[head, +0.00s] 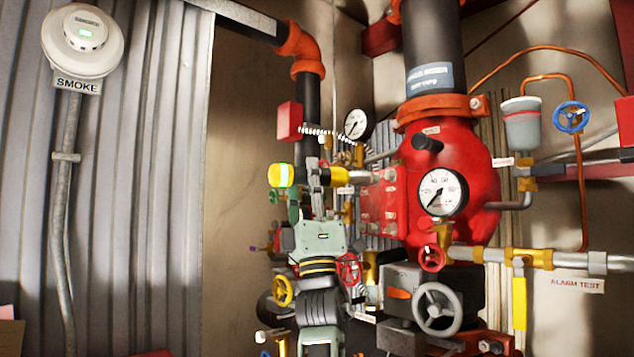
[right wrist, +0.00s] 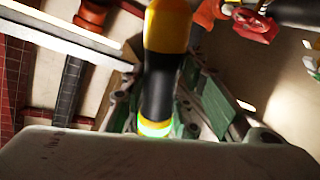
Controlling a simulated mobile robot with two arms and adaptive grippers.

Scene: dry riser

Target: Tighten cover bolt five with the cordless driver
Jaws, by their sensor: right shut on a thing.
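My right gripper (head: 318,172) is shut on the cordless driver, on the end of my grey-green arm rising from the bottom. The driver (head: 281,175) is yellow and black with a bright pale band; it lies roughly level, its yellow back end left of the gripper and its front pointing right. The red valve cover (head: 382,203) with several bolts is right of the driver's front. I cannot tell which bolt is five, or whether the driver touches one. My left gripper is out of view.
A pressure gauge (head: 442,191) sits on the red valve body (head: 465,160). A smaller gauge (head: 355,124) and a red box (head: 289,121) are above the driver. A grey handwheel (head: 439,309) and pipework crowd the lower right. Space left of the gripper is clear.

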